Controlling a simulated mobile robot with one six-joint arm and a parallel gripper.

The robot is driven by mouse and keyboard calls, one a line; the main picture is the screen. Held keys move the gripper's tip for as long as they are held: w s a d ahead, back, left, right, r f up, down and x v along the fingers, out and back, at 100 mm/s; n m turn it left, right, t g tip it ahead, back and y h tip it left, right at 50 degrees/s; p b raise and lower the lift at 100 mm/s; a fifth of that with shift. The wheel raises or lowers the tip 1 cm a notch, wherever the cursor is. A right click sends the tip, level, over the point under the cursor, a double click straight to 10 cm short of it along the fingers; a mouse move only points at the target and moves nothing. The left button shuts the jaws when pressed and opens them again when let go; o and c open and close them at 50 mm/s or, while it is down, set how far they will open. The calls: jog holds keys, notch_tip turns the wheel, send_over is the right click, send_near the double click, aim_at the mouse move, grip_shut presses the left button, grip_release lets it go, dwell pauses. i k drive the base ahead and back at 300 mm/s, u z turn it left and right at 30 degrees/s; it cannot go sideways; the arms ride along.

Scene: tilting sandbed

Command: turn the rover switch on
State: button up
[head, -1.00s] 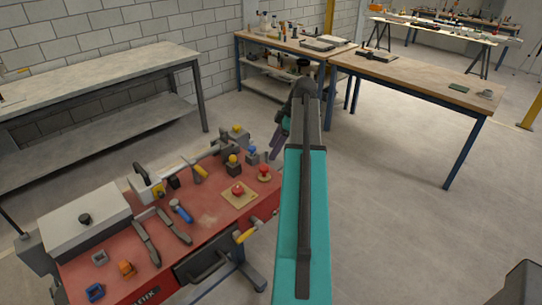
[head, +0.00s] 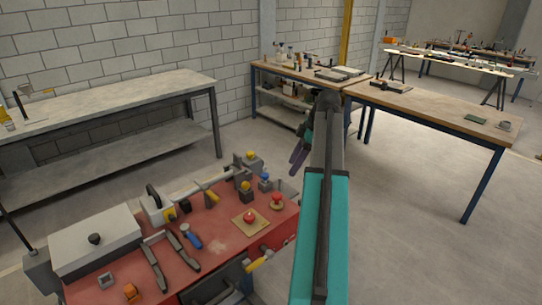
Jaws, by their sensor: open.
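I cannot pick out a rover switch for certain. My gripper (head: 299,157), with dark purple fingers, is at the far end of my teal and black arm, open. It appears in the air beyond the back right corner of a red-topped bench (head: 215,226), apart from the controls there. These controls include a red button on a tan plate (head: 249,216), a red knob (head: 277,197), a yellow-topped block (head: 246,187) and a blue-topped block (head: 264,180). My arm may hide part of what lies behind it.
A white box with a black knob (head: 80,246) is on the bench's left, near dark flat tools (head: 183,250) and a blue-handled tool (head: 192,237). A grey table (head: 110,100) stands back left. Wooden tables (head: 440,112) stand behind and right. Floor at right (head: 420,250) is clear.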

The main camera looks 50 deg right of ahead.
aim_at(249, 218)
jog(key=k, duration=1)
